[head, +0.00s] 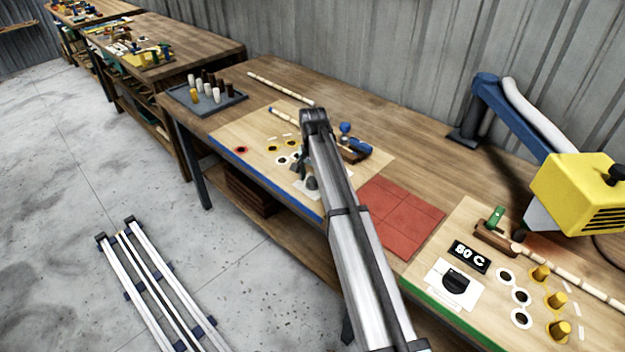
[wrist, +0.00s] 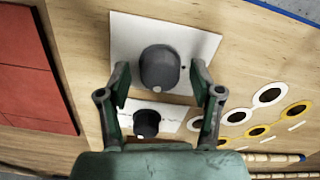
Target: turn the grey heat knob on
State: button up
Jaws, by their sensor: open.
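The grey heat knob (wrist: 159,67) sits on a white plate (wrist: 205,45) in the wrist view. A white mark shows on its lower edge, and a small dark dot lies on the plate to its right. My gripper (wrist: 161,76) is open, with one finger on each side of the knob; I cannot tell whether either touches it. In the head view the grey knob (head: 312,183) shows beside my gripper (head: 302,166), near the blue-edged front of the board (head: 235,133). My arm hides part of that board.
A smaller black knob (wrist: 146,123) is on another white plate close to my fingers. White and yellow rings (wrist: 270,95) lie to its right. Red tiles (head: 402,215) lie beside the board. A yellow heater (head: 580,195) and a green-edged board (head: 430,300) stand at right.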

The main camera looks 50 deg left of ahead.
aim_at(313, 179)
notch_tip(313, 179, up, 12)
jog(key=shift+f, duration=0.25)
jog(key=shift+d, duration=0.1)
dwell(0.4)
